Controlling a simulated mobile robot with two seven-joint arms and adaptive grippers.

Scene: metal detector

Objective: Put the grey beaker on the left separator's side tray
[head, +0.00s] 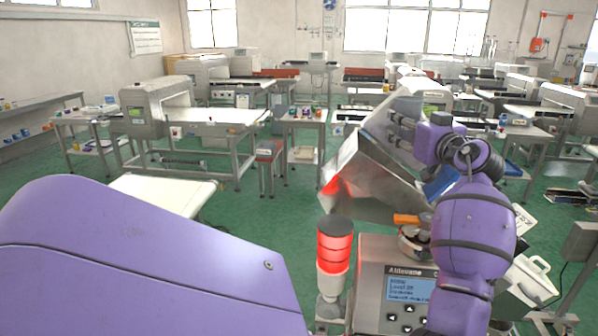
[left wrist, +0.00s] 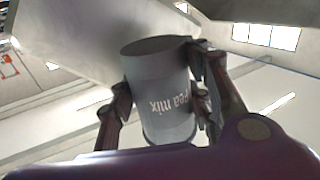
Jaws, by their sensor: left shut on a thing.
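The grey beaker (left wrist: 160,90), marked "Pea mix", shows in the left wrist view with its lettering upside down. My left gripper (left wrist: 160,95) is shut on it, with a finger on each side. In the head view my purple left arm fills the lower left, and I cannot make out the beaker there. A separator with a steel hopper (head: 375,180) and a control panel (head: 405,290) stands close at the right. I cannot tell which part is the left separator's side tray.
A red warning lamp (head: 334,250) stands beside the control panel. A pale flat surface (head: 165,192) lies behind my left arm. A white conveyor machine (head: 160,110) and a small side table (head: 305,115) stand farther back.

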